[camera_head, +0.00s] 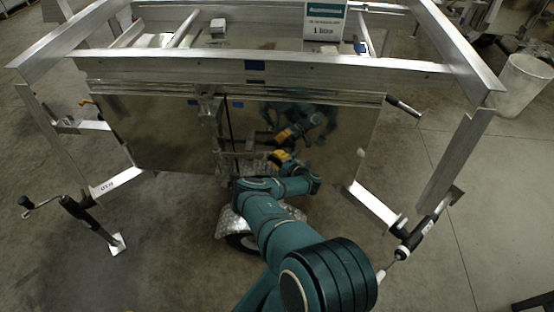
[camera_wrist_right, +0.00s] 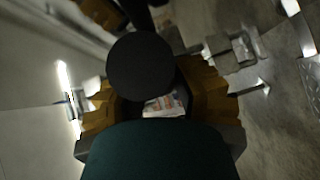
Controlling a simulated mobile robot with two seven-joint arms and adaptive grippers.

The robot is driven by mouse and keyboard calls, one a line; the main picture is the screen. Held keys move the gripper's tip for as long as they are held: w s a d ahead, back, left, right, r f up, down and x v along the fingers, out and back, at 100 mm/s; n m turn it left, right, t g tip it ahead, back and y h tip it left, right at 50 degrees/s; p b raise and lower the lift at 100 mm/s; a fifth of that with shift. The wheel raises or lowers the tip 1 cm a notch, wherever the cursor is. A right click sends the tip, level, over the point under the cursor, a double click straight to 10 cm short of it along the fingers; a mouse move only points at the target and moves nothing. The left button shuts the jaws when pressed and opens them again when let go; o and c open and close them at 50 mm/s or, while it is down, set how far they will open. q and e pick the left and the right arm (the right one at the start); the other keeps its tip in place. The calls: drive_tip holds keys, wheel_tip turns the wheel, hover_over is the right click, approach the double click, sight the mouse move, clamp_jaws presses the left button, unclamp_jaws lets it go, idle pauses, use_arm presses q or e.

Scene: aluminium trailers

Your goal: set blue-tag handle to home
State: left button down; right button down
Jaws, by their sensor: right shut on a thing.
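The trailer's front shows a shiny metal panel (camera_head: 160,130) under an aluminium beam. Small blue tags (camera_head: 255,65) sit on the beam, and another blue tag (camera_head: 238,104) sits near the panel's upper middle. My right gripper (camera_head: 280,157) is at the panel's lower middle, near a vertical latch bar (camera_head: 208,125). In the right wrist view its yellow-brown fingers (camera_wrist_right: 160,95) are shut around a part of a handle with a dark round end (camera_wrist_right: 140,67). A pale label with reddish print (camera_wrist_right: 165,105) shows between the fingers. No blue tag shows on the held part. My left gripper is not in view.
Crank jacks stand at the left (camera_head: 75,210) and right (camera_head: 410,240) of the trailer. A black-gripped lever (camera_head: 403,106) sticks out at the panel's upper right. A wheel with a tread-plate fender (camera_head: 232,222) lies below my arm.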

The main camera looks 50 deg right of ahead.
drive_tip(key=shift+w+d+r, duration=0.1)
drive_tip(key=shift+w+r, duration=0.1)
drive_tip(key=shift+r, duration=0.05)
drive_tip(key=c, duration=0.7)
unclamp_jaws()
drive_tip(key=shift+d+f, duration=0.1)
drive_tip(key=shift+c, duration=0.2)
drive_tip(key=shift+s+f, duration=0.1)
drive_tip(key=shift+s, duration=0.15)
drive_tip(key=v, duration=1.1)
drive_tip(key=shift+s, duration=0.3)
